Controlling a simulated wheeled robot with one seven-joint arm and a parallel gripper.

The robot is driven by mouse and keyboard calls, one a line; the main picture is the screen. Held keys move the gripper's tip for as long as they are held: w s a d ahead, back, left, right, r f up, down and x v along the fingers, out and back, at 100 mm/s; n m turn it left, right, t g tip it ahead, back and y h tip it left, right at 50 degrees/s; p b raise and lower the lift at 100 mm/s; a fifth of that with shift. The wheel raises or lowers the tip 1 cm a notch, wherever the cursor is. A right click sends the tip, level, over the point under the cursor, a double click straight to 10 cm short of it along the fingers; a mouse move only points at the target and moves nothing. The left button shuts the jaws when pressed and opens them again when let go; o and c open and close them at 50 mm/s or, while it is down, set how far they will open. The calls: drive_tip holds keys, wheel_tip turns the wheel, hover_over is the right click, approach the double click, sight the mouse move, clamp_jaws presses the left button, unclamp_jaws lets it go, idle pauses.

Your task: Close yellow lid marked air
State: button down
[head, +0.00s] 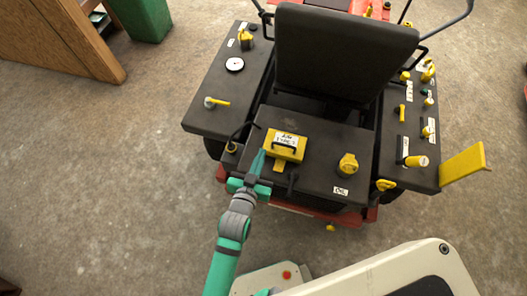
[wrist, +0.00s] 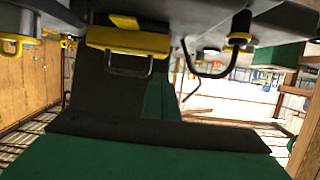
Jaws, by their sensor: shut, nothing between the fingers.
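The yellow lid (head: 285,142) with a white label that seems to read AIR is on the black deck in front of the seat. It has a dark loop handle, and a small yellow tab shows just below it. I cannot tell its exact angle. The lid also shows at the top of the wrist view (wrist: 120,41), with its handle hanging down in the picture. My gripper (head: 257,163) is shut and empty, close beside the lid's lower left side. Whether it touches the lid is not clear.
A yellow knob (head: 348,164) stands right of the lid, near a white label. The black seat (head: 345,52) rises behind. Side panels carry more yellow handles, and a yellow flap (head: 463,164) sticks out at right. A dark bent lever (head: 292,181) stands at the deck's front.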

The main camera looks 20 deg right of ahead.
drive_tip(key=s+a+f, duration=0.2)
drive_tip(key=s+a, duration=0.1)
drive_tip(key=s, duration=0.2)
drive_tip(key=shift+s+a, duration=0.3)
drive_tip(key=shift+a, duration=0.1)
drive_tip(key=shift+f, duration=0.1)
drive_tip(key=s+a+r+n+t+y, duration=0.2)
drive_tip(key=s+a+n+y, duration=0.15)
drive_tip(key=s+a, duration=0.5)
drive_tip(key=s+d+r+n+t+y, duration=0.1)
drive_tip(key=s+r+n+y, duration=0.2)
drive_tip(key=s+r, duration=0.3)
drive_tip(key=s+y, duration=0.1)
drive_tip(key=s, duration=0.2)
drive_tip(key=shift+d+r+y, duration=0.25)
drive_tip(key=shift+d+y, duration=0.1)
